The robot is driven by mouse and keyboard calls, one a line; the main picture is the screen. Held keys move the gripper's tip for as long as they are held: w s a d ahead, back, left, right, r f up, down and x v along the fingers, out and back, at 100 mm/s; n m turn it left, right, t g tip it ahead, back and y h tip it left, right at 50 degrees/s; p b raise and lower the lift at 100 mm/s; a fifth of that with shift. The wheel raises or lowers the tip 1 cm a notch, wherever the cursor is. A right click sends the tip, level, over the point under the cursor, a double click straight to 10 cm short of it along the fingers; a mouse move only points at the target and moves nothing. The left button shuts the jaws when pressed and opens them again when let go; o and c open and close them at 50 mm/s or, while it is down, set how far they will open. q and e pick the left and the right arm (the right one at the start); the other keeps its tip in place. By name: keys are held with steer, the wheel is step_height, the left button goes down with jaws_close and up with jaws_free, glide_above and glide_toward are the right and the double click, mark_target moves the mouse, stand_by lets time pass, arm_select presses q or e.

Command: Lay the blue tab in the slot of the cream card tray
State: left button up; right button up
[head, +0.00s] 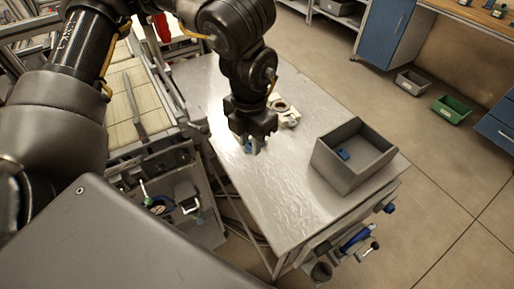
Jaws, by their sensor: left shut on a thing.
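My left gripper (254,147) points down over the near left part of the metal table. It is shut on a small blue piece that looks like the blue tab (247,146); the fingers hide most of it. I cannot tell whether the piece touches the table. A cream object (289,115) with a round part sits just behind and right of the gripper, partly hidden by my arm. I cannot tell whether it is the cream card tray, and no slot can be made out. My right gripper is out of view.
A grey open bin (352,172) stands at the table's right end with another small blue piece (342,154) inside. The front middle of the metal table (290,200) is clear. A cart with tools (165,203) stands left. Grey and green bins (452,109) lie on the floor.

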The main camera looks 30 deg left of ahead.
arm_select(q)
steer(key=a+n+b, duration=0.1)
steer(key=a+n, duration=0.2)
steer(key=n, duration=0.5)
steer(key=s+a+f+n+b, duration=0.1)
steer(key=a+n, duration=0.2)
steer(key=n, duration=0.5)
steer(key=shift+s, duration=0.3)
